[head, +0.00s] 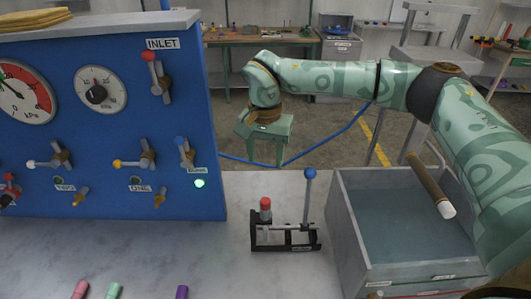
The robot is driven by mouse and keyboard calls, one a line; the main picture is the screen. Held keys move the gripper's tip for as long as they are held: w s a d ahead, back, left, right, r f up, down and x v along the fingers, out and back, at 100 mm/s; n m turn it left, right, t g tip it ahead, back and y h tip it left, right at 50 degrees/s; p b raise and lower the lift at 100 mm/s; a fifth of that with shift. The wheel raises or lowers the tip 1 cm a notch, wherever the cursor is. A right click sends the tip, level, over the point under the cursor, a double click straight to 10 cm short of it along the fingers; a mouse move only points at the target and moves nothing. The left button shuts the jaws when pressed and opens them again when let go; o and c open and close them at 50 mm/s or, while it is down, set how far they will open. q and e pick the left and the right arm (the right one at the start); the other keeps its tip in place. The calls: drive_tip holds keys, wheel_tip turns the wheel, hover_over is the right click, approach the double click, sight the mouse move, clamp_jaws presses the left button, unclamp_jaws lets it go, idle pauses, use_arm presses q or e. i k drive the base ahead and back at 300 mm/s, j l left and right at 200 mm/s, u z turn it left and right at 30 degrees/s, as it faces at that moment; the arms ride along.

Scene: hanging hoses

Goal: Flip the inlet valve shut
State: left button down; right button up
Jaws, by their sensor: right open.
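The inlet valve (158,78) is on the upper right of the blue panel (120,195), under the INLET label. Its grey lever has a red tip and stands nearly upright, tilted a little to the left, above a brass body. My right arm reaches in from the right, and my right gripper (266,150) hangs fingers down to the right of the panel. It is open, with nothing seen between the fingers, and well apart from the valve. My left gripper is not in view.
The panel carries gauges (100,89), other levers and a green lamp (199,184). A black stand with a red-capped part and a blue-knobbed lever (307,205) is on the grey counter. A grey bin (405,225) stands at right. Coloured sticks (113,290) lie in front.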

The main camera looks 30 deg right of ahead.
sight(148, 55)
drive_tip(key=k, duration=1.5)
